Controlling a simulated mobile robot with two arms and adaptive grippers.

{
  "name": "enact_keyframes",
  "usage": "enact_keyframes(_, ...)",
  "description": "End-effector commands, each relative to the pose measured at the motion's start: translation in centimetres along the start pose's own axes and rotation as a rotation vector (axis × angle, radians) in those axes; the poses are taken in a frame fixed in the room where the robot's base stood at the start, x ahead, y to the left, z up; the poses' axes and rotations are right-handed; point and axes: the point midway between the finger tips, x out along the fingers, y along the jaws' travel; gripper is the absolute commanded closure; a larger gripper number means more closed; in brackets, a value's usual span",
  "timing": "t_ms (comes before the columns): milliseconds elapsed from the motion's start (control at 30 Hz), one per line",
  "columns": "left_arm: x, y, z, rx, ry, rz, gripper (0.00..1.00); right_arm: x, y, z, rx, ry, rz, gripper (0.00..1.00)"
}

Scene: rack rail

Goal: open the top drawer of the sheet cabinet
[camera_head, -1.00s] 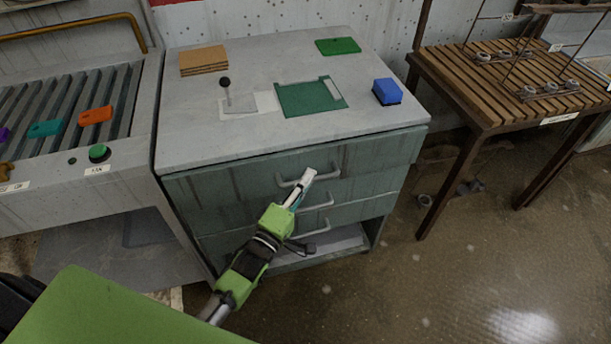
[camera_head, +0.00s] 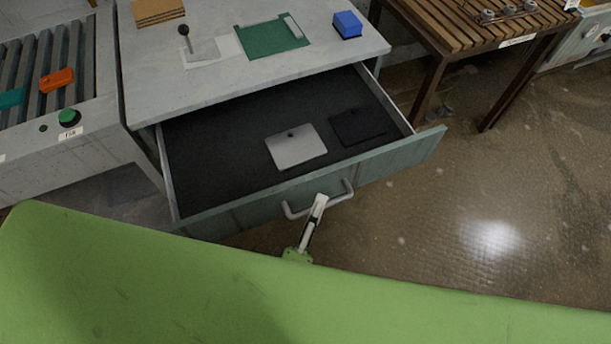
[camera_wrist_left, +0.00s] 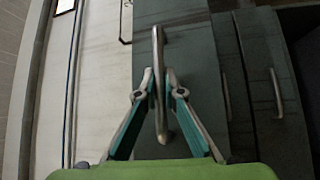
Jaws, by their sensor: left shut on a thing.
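The sheet cabinet (camera_head: 232,80) stands at the upper middle of the head view. Its top drawer (camera_head: 220,150) is pulled far out, with a dark interior. Inside lie a light grey plate (camera_head: 296,147) and a black flat piece (camera_head: 358,126). The drawer handle (camera_head: 341,193) is a grey bar on the drawer front. My left gripper (camera_head: 320,202) is at this handle. In the left wrist view, the fingers of my left gripper (camera_wrist_left: 159,85) are on both sides of the handle bar (camera_wrist_left: 158,60), shut on it. My right gripper is not in view.
On the cabinet top are a green sheet (camera_head: 270,36), a blue block (camera_head: 347,24), a black-knobbed lever (camera_head: 185,38) and brown boards (camera_head: 158,10). A roller conveyor (camera_head: 75,95) stands left, a slatted table (camera_head: 455,25) right. The floor (camera_head: 500,190) at right is clear.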

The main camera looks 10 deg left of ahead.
Motion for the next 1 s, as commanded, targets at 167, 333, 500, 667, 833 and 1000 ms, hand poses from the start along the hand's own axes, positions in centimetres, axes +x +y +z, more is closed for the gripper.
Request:
enact_keyframes(167, -2.5, 0.5, 2.4, 0.000, -0.001, -0.004, 1.00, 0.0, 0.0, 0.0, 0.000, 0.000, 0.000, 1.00)
enact_keyframes(333, -3.9, 0.8, 3.8, 0.001, -0.001, -0.004, 1.00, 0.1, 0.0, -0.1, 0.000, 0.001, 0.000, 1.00)
enact_keyframes(500, -4.5, 1.1, 4.5, 0.002, -0.001, -0.001, 1.00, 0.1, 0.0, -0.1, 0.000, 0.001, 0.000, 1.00)
enact_keyframes(667, -4.6, 1.1, 4.6, 0.002, -0.001, -0.001, 1.00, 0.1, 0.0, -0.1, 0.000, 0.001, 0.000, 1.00)
enact_keyframes(833, -4.6, 1.1, 4.6, 0.002, -0.001, -0.001, 1.00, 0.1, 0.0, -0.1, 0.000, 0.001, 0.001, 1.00)
enact_keyframes(1000, -4.6, 1.1, 4.6, 0.002, -0.001, -0.001, 0.74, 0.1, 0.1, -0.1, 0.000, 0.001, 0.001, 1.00)
